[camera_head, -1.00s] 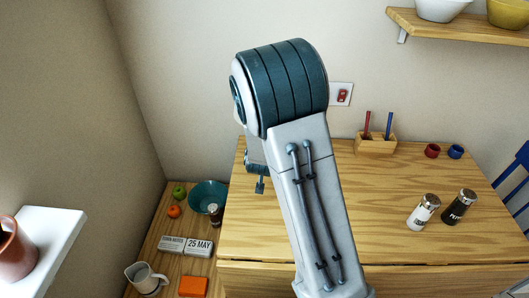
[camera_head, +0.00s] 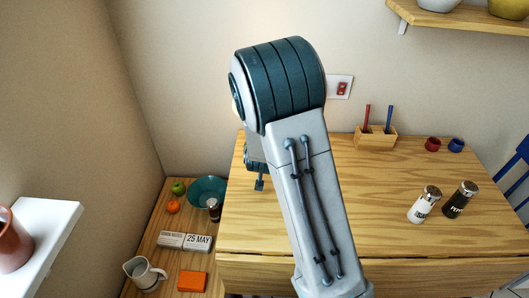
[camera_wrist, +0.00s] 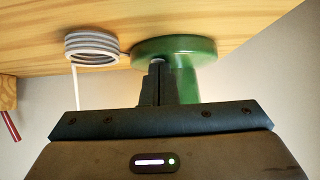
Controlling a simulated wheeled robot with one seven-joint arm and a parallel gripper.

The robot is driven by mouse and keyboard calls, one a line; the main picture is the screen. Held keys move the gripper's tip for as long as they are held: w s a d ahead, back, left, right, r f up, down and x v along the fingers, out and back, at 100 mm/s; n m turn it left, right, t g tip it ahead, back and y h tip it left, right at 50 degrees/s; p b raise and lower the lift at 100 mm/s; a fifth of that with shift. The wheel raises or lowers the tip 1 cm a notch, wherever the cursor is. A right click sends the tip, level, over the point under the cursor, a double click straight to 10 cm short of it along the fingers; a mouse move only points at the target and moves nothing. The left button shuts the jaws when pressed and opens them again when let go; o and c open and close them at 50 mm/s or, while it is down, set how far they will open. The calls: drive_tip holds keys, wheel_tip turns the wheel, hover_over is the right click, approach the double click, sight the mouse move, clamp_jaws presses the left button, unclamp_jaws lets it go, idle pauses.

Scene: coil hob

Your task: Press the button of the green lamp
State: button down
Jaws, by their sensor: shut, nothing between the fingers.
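The green lamp (camera_wrist: 200,50) shows in the wrist view, which looks upside down, with the wooden tabletop at the top. Its round green base sits on the table, and its green stem runs behind my fingers. My gripper (camera_wrist: 158,65) is shut and empty, with its tips at the lamp base. A small pale button (camera_wrist: 156,59) shows at the fingertips, mostly covered by them; whether they touch it is unclear. In the head view my arm hides the lamp and fingertips.
A white coil (camera_wrist: 91,47) lies beside the lamp base. On the wooden table (camera_head: 300,250) stand a pencil holder (camera_head: 375,140), two small cups and two shakers (camera_head: 424,203). A red wall switch (camera_head: 342,88) is behind. A lower surface at left holds a teal bowl (camera_head: 205,190).

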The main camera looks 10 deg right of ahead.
drive_tip(key=shift+s+f, duration=0.35)
drive_tip(key=shift+f, duration=0.25)
wheel_tip(320, 180, up, 6)
drive_tip(key=p, duration=0.4)
drive_tip(key=shift+a, duration=0.1)
drive_tip(key=p+v, duration=0.2)
drive_tip(key=v, duration=0.7)
drive_tip(key=shift+s, duration=0.2)
drive_tip(key=s+a+r+n+g+y+p, duration=0.1)
drive_tip(key=s+a+r+n+g+y, duration=0.15)
drive_tip(key=s+r+y, duration=0.4)
drive_tip(key=s+d+r+g+h, duration=0.1)
drive_tip(key=s+d+r+g, duration=0.1)
drive_tip(key=s, duration=0.5)
drive_tip(key=s+d+r+g+h+p, duration=0.1)
drive_tip(key=s+d+r+g+h, duration=0.1)
drive_tip(key=s, duration=0.6)
drive_tip(key=shift+d+v, duration=0.2)
drive_tip(key=shift+v, duration=0.75)
drive_tip(key=shift+w+h, duration=0.1)
drive_tip(key=shift+h, duration=0.15)
